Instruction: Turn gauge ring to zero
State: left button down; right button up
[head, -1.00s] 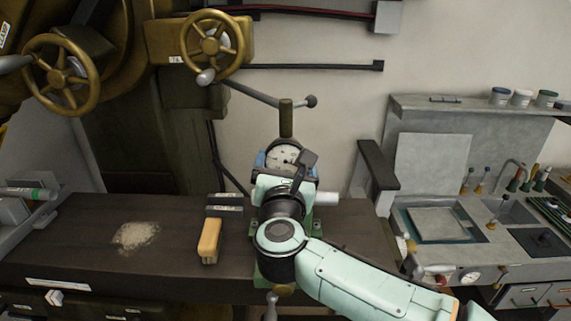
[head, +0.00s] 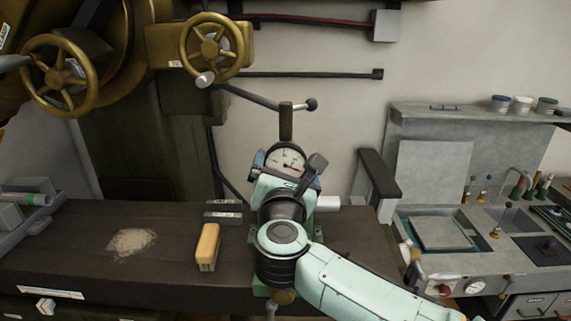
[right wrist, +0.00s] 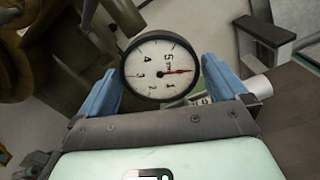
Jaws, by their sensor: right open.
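The gauge (head: 287,160) has a round white dial with a dark rim and stands on the jig at the back middle of the bench. In the right wrist view, the gauge (right wrist: 161,68) shows its numbered face with a red needle pointing right. My right gripper (right wrist: 160,85) is open, with one blue finger on each side of the dial; I cannot tell whether they touch the rim. In the head view, my right gripper (head: 288,165) is in front of the gauge and hides its lower part. My left gripper is not in view.
A pile of shavings (head: 132,241) is further left. Brass handwheels (head: 212,46) hang above. A grey sink unit (head: 470,215) stands at the right.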

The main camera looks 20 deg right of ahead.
jog(key=shift+s+a+f+b, duration=0.1)
jog(key=shift+s+a+b, duration=0.1)
jog(key=shift+s+b, duration=0.25)
pick_arm(q)
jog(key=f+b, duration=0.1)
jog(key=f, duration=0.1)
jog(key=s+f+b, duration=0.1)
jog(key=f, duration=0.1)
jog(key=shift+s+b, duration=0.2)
jog(key=shift+b, duration=0.2)
pick_arm(e)
jog(key=v, duration=0.6)
